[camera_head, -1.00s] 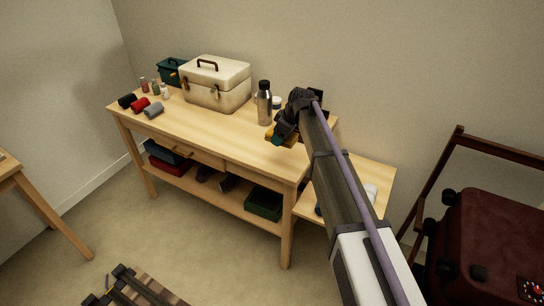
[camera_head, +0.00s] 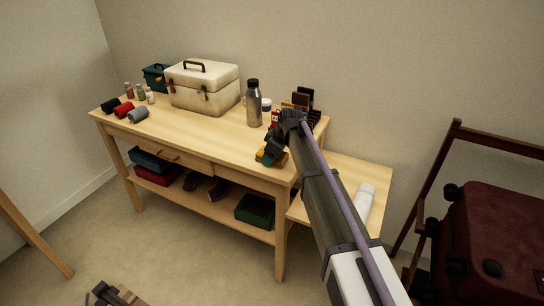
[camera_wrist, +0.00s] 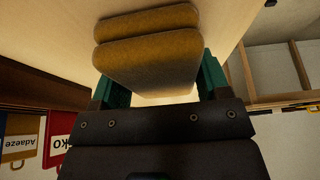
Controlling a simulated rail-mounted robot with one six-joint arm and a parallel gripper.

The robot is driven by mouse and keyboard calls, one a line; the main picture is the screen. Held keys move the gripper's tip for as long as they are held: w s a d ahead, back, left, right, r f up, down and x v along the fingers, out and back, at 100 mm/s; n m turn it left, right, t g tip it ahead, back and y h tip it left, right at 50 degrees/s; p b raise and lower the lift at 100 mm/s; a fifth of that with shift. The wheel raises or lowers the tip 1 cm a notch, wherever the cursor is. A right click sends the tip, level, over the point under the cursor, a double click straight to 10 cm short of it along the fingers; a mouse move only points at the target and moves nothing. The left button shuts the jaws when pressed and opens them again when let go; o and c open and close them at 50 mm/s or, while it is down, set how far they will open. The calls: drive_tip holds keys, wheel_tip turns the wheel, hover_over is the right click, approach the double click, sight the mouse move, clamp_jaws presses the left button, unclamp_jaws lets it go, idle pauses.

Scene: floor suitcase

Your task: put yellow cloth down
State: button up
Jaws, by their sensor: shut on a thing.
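The yellow cloth (camera_wrist: 150,55) is a folded, mustard-coloured pad between the green fingers of my gripper (camera_wrist: 155,85) in the wrist view. My gripper is shut on it. In the head view my gripper (camera_head: 270,154) is at the front right part of the wooden table (camera_head: 190,135), with a bit of the yellow cloth (camera_head: 262,160) showing below it. The cloth is at or just above the tabletop; I cannot tell whether it touches. My gripper hides part of the cloth.
A steel bottle (camera_head: 254,104) and a cream case (camera_head: 203,88) stand behind and left of my gripper. Rolled cloths (camera_head: 124,110) lie at the left end. A dark rack (camera_head: 303,99) stands at the back right. A lower side table (camera_head: 345,180) holds a white roll (camera_head: 365,203). The table's middle is clear.

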drive_tip(key=o, duration=0.8)
drive_tip(key=shift+s+f, duration=0.1)
drive_tip(key=shift+f, duration=0.05)
drive_tip(key=shift+s, duration=0.1)
drive_tip(key=shift+c, duration=0.3)
drive_tip(key=shift+o, duration=0.4)
drive_tip(key=shift+r+p, duration=0.6)
drive_tip(key=shift+p, duration=0.05)
drive_tip(key=p+v, duration=1)
drive_tip(key=v, duration=0.1)
drive_tip(key=shift+r, duration=0.2)
drive_tip(key=shift+d, duration=0.15)
